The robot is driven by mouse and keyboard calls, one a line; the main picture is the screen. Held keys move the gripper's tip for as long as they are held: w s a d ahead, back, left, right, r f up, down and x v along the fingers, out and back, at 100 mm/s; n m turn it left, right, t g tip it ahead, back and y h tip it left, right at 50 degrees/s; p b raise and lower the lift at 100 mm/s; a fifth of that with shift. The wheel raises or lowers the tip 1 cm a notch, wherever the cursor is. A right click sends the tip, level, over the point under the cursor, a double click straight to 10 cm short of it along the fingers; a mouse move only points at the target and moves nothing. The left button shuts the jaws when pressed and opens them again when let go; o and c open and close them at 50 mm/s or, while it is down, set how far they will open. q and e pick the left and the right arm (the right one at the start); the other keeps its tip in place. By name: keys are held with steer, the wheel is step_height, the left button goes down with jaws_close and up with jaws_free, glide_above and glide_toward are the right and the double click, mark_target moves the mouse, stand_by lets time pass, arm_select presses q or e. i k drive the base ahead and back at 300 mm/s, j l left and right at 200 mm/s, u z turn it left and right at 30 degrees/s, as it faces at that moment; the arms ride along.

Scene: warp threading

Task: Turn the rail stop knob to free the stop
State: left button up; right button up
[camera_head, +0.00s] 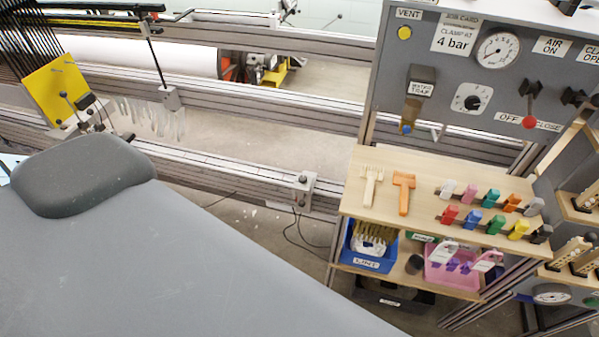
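A grey metal stop block (305,190) sits on the lower front rail, left of the wooden bench. A small dark knob (302,179) shows on its face. The knob is too small to tell how it is turned. Neither of my grippers is in view, so nothing is seen touching the block or the knob.
A wooden bench (340,205) with tools and coloured clips stands right, under a grey gauge panel (450,80). Concrete floor lies between.

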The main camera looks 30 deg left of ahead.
mark_target(302, 178)
steer(key=i+j, duration=0.1)
steer(key=j, duration=0.4)
steer(key=i+j, duration=0.1)
steer(key=j, duration=0.45)
steer(key=i+j, duration=0.1)
steer(key=j, duration=0.4)
steer(key=i+j, duration=0.1)
steer(key=j, duration=0.45)
steer(key=i+j+z, duration=0.1)
steer(key=j, duration=0.4)
steer(key=i+j, duration=0.1)
steer(key=j, duration=0.45)
